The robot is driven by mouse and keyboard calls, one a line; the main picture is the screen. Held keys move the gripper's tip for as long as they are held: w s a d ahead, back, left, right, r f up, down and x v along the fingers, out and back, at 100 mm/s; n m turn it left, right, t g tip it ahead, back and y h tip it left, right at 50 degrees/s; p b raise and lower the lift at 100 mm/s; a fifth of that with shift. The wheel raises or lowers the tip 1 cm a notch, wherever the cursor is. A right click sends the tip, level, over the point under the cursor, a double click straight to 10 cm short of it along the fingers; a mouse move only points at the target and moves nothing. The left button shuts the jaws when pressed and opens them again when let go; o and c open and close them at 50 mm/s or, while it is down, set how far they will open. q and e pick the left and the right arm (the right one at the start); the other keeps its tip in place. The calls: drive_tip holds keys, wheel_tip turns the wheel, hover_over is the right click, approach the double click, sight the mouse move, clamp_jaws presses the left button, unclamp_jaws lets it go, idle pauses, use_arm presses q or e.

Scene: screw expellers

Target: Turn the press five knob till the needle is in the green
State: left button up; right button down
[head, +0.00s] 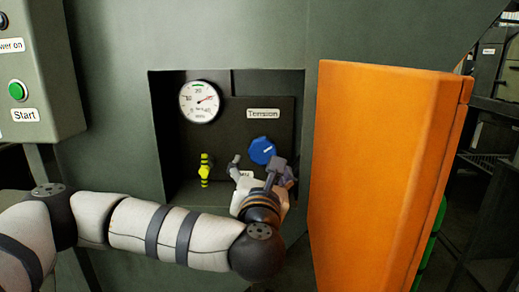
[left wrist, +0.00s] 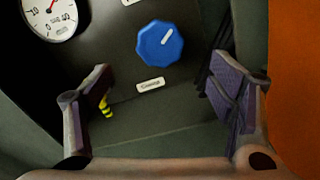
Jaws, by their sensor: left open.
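A blue knob (head: 262,150) with a white pointer mark sits on the dark panel inside a recess, under a "Tension" label (head: 263,114). It also shows in the left wrist view (left wrist: 160,44), ahead of the fingers. A round white gauge (head: 200,102) is at the recess's upper left; its red needle points to the upper right, and a green band lies at the top of the dial, away from the needle. My left gripper (head: 258,168) is open and empty just below and in front of the knob, apart from it. My right gripper is not in view.
An orange door (head: 385,170) stands open close to the right of the recess. A control box with a green Start button (head: 17,91) is at the far left. The recess walls surround the panel.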

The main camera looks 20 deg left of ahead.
sight(263, 152)
use_arm(q)
drive_tip(key=x, duration=1.1)
drive_tip(key=shift+c, duration=0.3)
drive_tip(key=shift+r, duration=0.1)
drive_tip(key=c, duration=1.1)
